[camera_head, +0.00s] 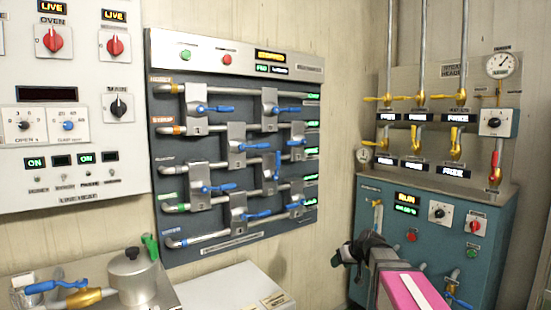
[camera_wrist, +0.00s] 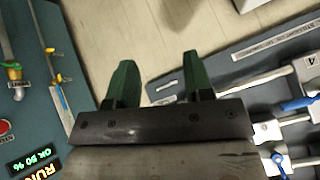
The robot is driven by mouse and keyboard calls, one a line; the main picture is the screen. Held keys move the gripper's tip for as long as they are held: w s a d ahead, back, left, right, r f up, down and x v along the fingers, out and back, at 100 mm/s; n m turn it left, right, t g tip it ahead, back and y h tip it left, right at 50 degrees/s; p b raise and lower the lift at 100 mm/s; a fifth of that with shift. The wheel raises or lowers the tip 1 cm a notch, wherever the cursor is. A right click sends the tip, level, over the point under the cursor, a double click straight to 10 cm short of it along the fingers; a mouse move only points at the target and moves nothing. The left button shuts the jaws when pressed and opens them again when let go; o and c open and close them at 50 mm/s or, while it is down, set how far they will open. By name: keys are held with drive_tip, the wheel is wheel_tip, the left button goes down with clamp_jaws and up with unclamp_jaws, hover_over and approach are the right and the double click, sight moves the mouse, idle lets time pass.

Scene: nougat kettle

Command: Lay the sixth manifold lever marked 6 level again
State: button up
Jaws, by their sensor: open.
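The manifold panel (camera_head: 235,85) is a dark board on the wall with pipes, grey valve blocks and blue levers. One blue lever (camera_head: 277,165), at the right of the middle row, stands upright; the others lie roughly level. Its number is too small to read in the head view. My gripper (camera_head: 345,254) is to the right of and below the panel, well apart from it. In the wrist view, my gripper (camera_wrist: 158,70) has its two green fingers spread with nothing between them. That view also shows the panel's edge, a block marked 4 and a blue lever (camera_wrist: 300,103).
A teal cabinet (camera_head: 380,205) with dials, a RUN display and yellow-handled valves stands at the right. A counter with a lidded pot (camera_head: 132,275) and another blue-handled valve (camera_head: 50,287) is at lower left. A white box (camera_head: 232,288) sits below the panel.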

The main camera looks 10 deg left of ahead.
drive_tip(key=w+a+r+n+t+y, duration=0.1)
drive_tip(key=a+r+n+y, duration=0.15)
drive_tip(key=a+r, duration=0.7)
drive_tip(key=w+a+r+n+t+y, duration=0.1)
drive_tip(key=a+r+n+y, duration=0.2)
drive_tip(key=r, duration=1.3)
drive_tip(key=w+a+r+n+t+y, duration=0.15)
drive_tip(key=a+r+y, duration=0.35)
drive_tip(key=r, duration=0.7)
drive_tip(key=shift+h, duration=0.65)
drive_tip(key=x, duration=1.1)
drive_tip(key=shift+a, duration=0.45)
clamp_jaws()
